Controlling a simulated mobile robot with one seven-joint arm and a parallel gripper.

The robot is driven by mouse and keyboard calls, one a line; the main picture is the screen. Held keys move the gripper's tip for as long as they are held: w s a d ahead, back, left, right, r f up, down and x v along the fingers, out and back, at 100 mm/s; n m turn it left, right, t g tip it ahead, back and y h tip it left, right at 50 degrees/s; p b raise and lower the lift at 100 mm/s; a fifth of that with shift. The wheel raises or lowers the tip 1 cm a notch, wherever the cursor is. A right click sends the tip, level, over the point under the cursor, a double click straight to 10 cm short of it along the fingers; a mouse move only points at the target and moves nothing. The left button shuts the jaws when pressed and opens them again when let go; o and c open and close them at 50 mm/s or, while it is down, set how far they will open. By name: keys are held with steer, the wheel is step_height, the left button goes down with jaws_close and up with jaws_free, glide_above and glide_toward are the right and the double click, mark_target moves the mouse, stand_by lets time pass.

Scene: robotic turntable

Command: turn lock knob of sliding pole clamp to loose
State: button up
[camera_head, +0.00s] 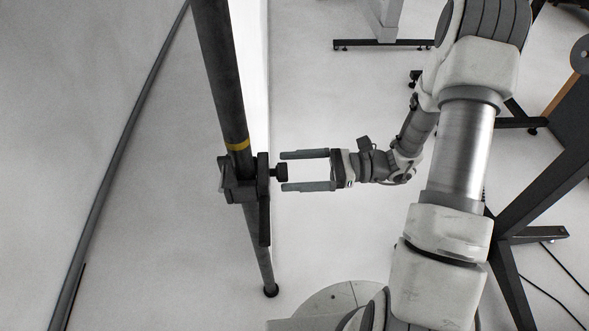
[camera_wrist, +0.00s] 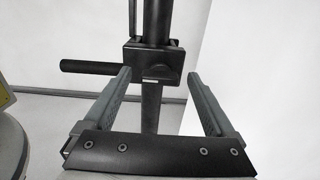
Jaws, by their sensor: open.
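The dark sliding clamp (camera_head: 238,190) sits around a dark upright pole (camera_head: 222,80), just below a yellow band. Its small black lock knob (camera_head: 279,172) sticks out on the right, toward my gripper (camera_head: 283,171). The gripper is open, with one finger above and one below the knob in the head view. The fingertips are about level with the knob's end, and it seems to lie between them without visible contact. In the wrist view the clamp (camera_wrist: 140,52) appears beyond the open fingers (camera_wrist: 158,75). The knob's turn position cannot be told.
A dark bar (camera_head: 264,205) on the clamp runs alongside the pole; a rod (camera_wrist: 88,66) projects left in the wrist view. A pale wall panel (camera_head: 254,70) stands behind the pole. Dark table legs (camera_head: 520,215) are at the right. The floor below my gripper is clear.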

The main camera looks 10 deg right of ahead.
steer(key=c, duration=1.4)
steer(key=shift+n, duration=0.3)
steer(key=shift+s+f+n+b, duration=0.1)
steer(key=shift+n+b, duration=1.7)
steer(key=shift+n, duration=2.5)
steer(key=shift+f+n+b, duration=0.1)
steer(key=shift+n+b, duration=1.65)
steer(key=shift+n, duration=2.55)
steer(key=shift+r, duration=0.1)
